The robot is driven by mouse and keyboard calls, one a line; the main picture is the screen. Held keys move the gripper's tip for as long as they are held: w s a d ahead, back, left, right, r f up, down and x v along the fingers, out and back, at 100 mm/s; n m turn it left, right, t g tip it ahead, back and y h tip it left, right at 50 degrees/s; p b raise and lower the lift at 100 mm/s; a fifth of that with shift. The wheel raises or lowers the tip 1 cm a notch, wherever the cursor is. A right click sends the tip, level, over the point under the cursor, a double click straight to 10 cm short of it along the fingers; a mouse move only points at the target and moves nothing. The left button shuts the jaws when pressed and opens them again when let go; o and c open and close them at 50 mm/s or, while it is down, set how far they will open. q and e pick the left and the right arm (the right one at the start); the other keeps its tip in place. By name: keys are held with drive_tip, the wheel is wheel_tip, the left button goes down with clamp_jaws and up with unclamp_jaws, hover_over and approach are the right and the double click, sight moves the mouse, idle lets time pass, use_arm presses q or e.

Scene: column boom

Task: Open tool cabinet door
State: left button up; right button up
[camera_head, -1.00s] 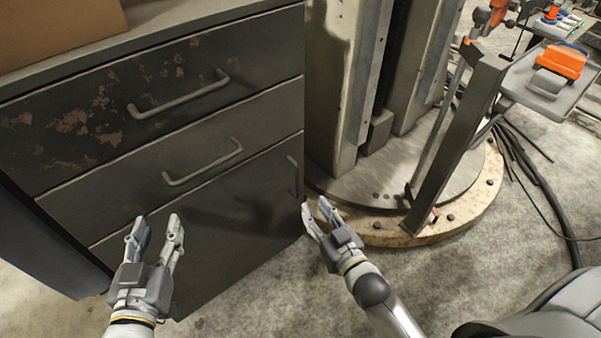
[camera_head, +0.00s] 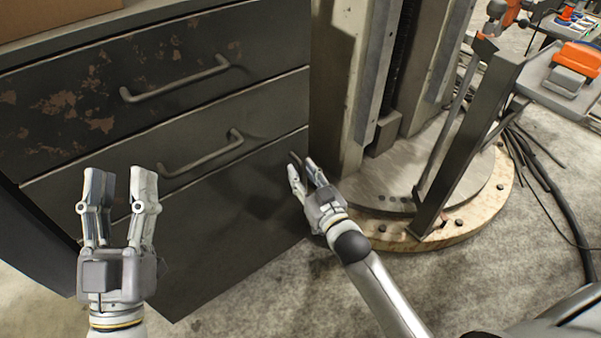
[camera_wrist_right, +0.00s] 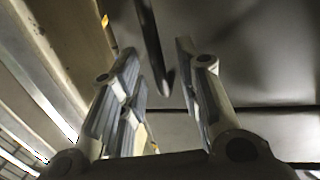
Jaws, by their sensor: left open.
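The dark grey tool cabinet has two drawers above a lower door (camera_head: 225,225), which is closed. The door's upright handle (camera_head: 295,158) is at its right edge, partly hidden by my right gripper (camera_head: 302,170). In the right wrist view the handle (camera_wrist_right: 154,50) is a dark bar extending between the spread fingers of my right gripper (camera_wrist_right: 158,75). The fingers are open and have not closed on it; I cannot tell whether either touches it. My left gripper (camera_head: 120,178) is open and empty, in front of the cabinet's lower left.
The upper drawer handle (camera_head: 175,82) and lower drawer handle (camera_head: 202,158) stick out above the door. A column on a round bolted base (camera_head: 450,240) stands close to the cabinet's right side. Cables (camera_head: 540,170) lie on the floor further right. Concrete floor in front is clear.

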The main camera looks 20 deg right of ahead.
use_arm(q)
drive_tip(key=shift+s+r+t, duration=0.7)
drive_tip(key=shift+r+t, duration=0.1)
drive_tip(key=shift+r, duration=0.1)
use_arm(e)
drive_tip(key=shift+w+a, duration=0.15)
drive_tip(key=shift+w, duration=0.65)
drive_tip(key=shift+c, duration=0.4)
use_arm(q)
drive_tip(key=shift+a, duration=0.1)
use_arm(e)
clamp_jaws()
